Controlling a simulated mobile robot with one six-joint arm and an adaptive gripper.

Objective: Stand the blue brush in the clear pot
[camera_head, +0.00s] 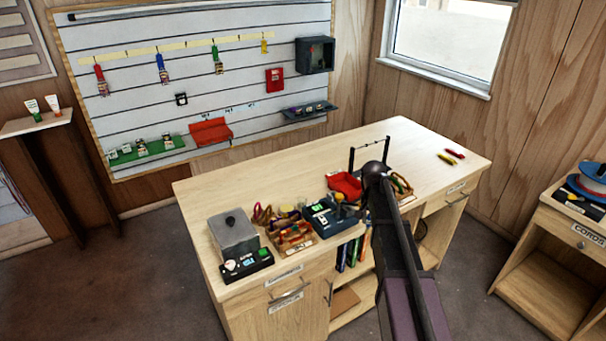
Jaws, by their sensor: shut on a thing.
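My arm (403,255) reaches up from the bottom edge over the right half of the bench. Its dark rounded joint (375,172) is the farthest part I can make out. My gripper is hidden behind the arm or too small to tell from the clutter, so I cannot see its fingers or what is between them. I cannot make out the blue brush. I cannot pick out the clear pot for certain among the small items on the bench.
The wooden bench (425,150) holds a grey box (234,236), a tray of mixed gear (291,236), a dark organizer (325,219) and a red bin (344,185). Its right end is mostly clear, with small red and yellow pieces (451,155). A slatted wall board (200,90) stands behind.

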